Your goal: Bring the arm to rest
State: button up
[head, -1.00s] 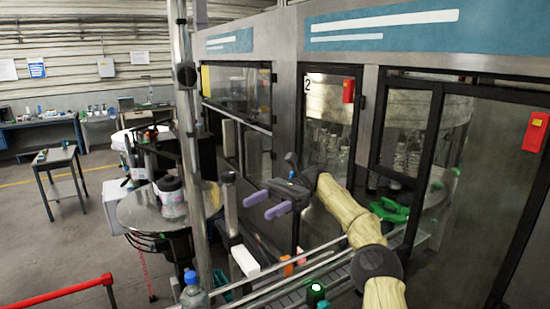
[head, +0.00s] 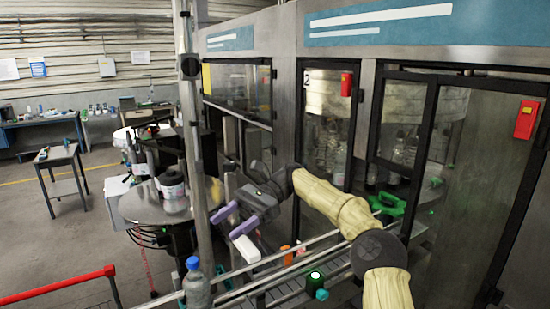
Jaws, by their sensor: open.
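My gripper (head: 233,222) is in the middle of the head view, at the end of my cream-covered arm. Its two purple fingers are spread apart with nothing between them. It points to the left, in front of the steel post and to the right of the round metal table (head: 150,205). The arm reaches in from the lower right, in front of the labeller's glass doors.
A clear bottle with a blue cap (head: 196,286) stands at the bottom, near the conveyor rail. A steel post (head: 198,170) rises close to the gripper. A door marked 2 (head: 327,120) is behind the arm. A red barrier (head: 55,288) is at lower left.

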jog(key=s+f+n+t+h+b, duration=0.1)
jog(key=s+f+t+h+b, duration=0.2)
jog(key=f, duration=0.7)
jog(key=s+f+n+t+h+b, duration=0.1)
jog(key=s+f+t+h+b, duration=0.2)
jog(key=f, duration=0.7)
jog(key=s+d+f+n+t+h+b, duration=0.1)
jog(key=s+d+f, duration=0.3)
jog(key=d, duration=0.4)
jog(key=s+d+f+n+t+h+b, duration=0.2)
jog(key=s+d+f, duration=0.3)
jog(key=d, duration=0.3)
jog(key=s+d+f+n+t+h+b, duration=0.2)
jog(key=s+d+f+n+t+b, duration=0.1)
jog(key=d, duration=0.6)
notch_tip(320, 180, down, 3)
jog(key=shift+s+r+n+t+b, duration=0.1)
jog(key=shift+s+n+t+b, duration=0.4)
jog(key=shift+s, duration=0.55)
